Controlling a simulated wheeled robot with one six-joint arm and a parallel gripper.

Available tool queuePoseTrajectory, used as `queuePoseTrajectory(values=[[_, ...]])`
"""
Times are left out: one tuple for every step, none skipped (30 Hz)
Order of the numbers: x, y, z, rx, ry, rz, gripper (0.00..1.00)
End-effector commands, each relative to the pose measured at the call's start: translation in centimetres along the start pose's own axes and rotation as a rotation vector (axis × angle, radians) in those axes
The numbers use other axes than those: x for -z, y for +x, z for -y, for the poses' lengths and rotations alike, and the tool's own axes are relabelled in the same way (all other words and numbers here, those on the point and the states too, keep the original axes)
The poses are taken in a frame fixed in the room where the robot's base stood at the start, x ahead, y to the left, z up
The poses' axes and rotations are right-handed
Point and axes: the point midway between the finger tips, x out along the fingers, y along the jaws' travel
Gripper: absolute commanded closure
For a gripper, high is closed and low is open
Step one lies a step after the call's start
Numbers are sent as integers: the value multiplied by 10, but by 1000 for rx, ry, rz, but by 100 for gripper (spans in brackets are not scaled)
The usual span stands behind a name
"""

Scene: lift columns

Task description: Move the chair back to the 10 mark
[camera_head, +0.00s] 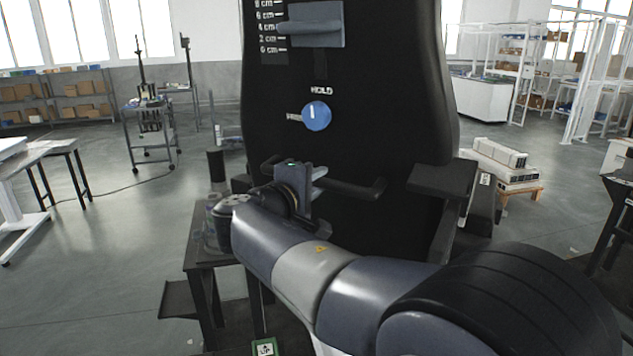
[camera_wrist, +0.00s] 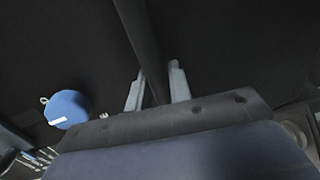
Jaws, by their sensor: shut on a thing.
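The black chair back (camera_head: 400,100) stands upright in front of me. A white cm scale (camera_head: 267,28) shows from 0 to 8 at its upper left; the 10 mark is not in view. A grey pointer plate (camera_head: 318,25) has its left tip near the 4 cm line. Below it, a blue knob (camera_head: 317,116) has its white line up toward HOLD, with another label at its left. My gripper (camera_head: 318,190) is shut on the black handle bar (camera_head: 352,188) low on the back. In the wrist view, its fingers (camera_wrist: 157,88) lie either side of the bar (camera_wrist: 143,35).
A small dark table (camera_head: 205,252) with bottles stands left of the back. A black armrest (camera_head: 443,180) juts out at right. A green UP label (camera_head: 265,348) shows low down. Boxes on a pallet (camera_head: 500,163) lie farther right. Open floor (camera_head: 105,235) is at left.

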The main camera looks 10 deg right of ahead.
Motion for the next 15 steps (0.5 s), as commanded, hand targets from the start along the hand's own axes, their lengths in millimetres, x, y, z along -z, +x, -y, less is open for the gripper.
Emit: queuePoseTrajectory(values=[[0,0,0,0,0,0,92],[0,0,0,0,0,0,94],[0,0,0,0,0,0,98],[0,0,0,0,0,0,100],[0,0,0,0,0,0,100],[0,0,0,1,0,0,100],[0,0,0,1,0,0,100],[0,0,0,1,0,0,100],[0,0,0,1,0,0,100],[0,0,0,1,0,0,100],[0,0,0,1,0,0,100],[0,0,0,1,0,0,100],[0,0,0,1,0,0,100],[0,0,1,0,0,0,100],[0,-1,2,-2,0,0,100]])
